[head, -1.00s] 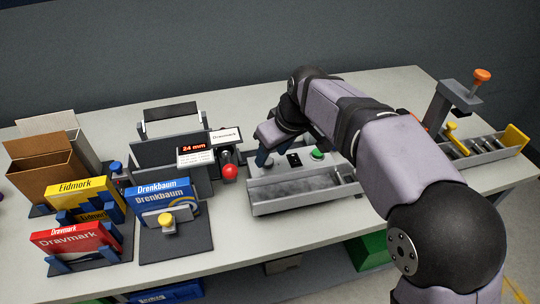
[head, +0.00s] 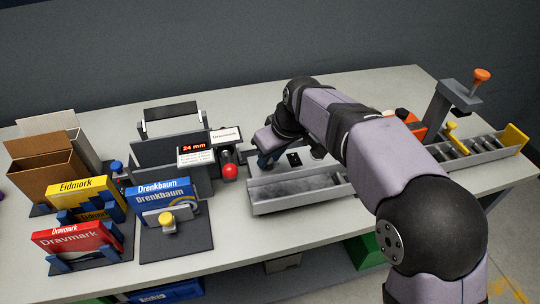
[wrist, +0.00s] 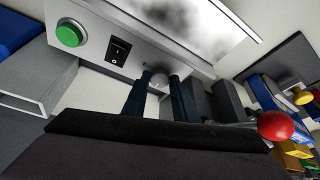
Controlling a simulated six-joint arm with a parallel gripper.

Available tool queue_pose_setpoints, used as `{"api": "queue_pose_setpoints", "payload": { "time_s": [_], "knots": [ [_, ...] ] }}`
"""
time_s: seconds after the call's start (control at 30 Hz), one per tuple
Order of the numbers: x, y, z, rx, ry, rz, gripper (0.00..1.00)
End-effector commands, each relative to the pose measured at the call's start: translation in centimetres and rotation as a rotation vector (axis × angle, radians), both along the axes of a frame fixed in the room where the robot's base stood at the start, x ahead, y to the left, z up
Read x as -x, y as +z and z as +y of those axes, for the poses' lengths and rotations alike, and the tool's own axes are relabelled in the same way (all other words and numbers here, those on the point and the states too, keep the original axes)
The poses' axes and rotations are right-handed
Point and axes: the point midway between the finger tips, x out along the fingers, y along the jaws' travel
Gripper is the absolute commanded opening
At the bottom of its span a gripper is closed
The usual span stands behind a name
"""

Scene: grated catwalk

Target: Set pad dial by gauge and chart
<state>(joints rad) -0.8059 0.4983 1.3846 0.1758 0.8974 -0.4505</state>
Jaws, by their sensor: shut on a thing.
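My gripper (head: 264,160) points down at the back left of the grey machine housing (head: 311,160). In the wrist view my gripper's dark blue fingers (wrist: 158,84) sit either side of a small round grey knob (wrist: 159,80), the dial, and are shut on it. Its markings cannot be read. A readout (head: 194,149) shows "24 mm" in red. A white card (head: 225,135) beside it reads "Dravmark". Near the dial on the housing are a black rocker switch (wrist: 118,49) and a green button (wrist: 69,35); the arm hides the button in the head view.
A long grey tray (head: 300,205) fronts the housing. A red ball knob (head: 229,172) stands left of it. Eidmork (head: 84,187), Drenkbaum (head: 160,194) and Dravmark (head: 72,236) boxes stand in holders at left. An orange-knobbed clamp (head: 455,95) stands at right.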

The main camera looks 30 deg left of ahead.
Motion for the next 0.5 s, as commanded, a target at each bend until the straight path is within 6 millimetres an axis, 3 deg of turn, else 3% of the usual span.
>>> {"api": "queue_pose_setpoints", "payload": {
  "time_s": [0.5],
  "knots": [
    [0.38, 0.33, 0.26, 0.0, -0.256, -0.002, 0.03]
  ]
}}
